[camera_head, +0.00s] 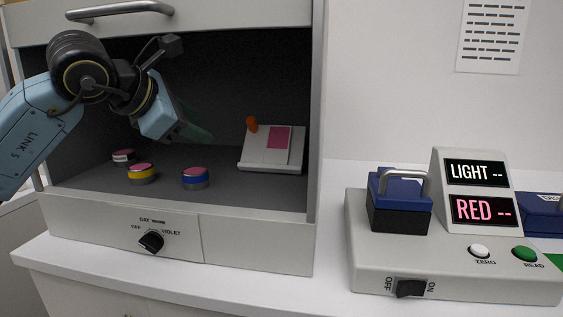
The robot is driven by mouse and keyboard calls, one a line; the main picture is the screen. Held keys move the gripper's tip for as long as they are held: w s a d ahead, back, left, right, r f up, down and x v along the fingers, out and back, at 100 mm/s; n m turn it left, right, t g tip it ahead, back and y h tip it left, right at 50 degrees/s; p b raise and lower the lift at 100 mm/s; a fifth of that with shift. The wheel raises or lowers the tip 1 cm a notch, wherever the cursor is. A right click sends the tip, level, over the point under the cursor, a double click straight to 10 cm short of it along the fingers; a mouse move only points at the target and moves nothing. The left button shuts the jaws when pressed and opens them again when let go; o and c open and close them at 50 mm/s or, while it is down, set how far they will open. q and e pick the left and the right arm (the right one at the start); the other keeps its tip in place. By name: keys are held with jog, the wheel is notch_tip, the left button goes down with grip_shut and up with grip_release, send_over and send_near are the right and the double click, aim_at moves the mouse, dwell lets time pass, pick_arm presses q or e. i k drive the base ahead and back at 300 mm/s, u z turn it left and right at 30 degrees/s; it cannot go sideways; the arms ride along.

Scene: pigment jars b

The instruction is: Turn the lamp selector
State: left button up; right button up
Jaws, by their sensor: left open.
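The lamp selector (151,242) is a black round knob on the front panel below the booth opening. Labels around it read OFF, DAY, WARM and VIOLET. Its pointer is too small to tell which label it faces. My left gripper (198,134) is inside the booth opening, above and to the right of the knob and well apart from it. It is open, with its dark greenish fingers pointing down and right, and nothing shows between them. My right gripper is not in view.
In the booth (258,250) stand several jars, one with a yellow band (142,175) and one with a blue band (195,179). A sloped stand (265,160) holds a pink card (279,138). A meter (455,270) stands to the right. The counter strip before the booth is clear.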

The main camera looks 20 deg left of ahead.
aim_at(152, 241)
jog(key=k, duration=1.5)
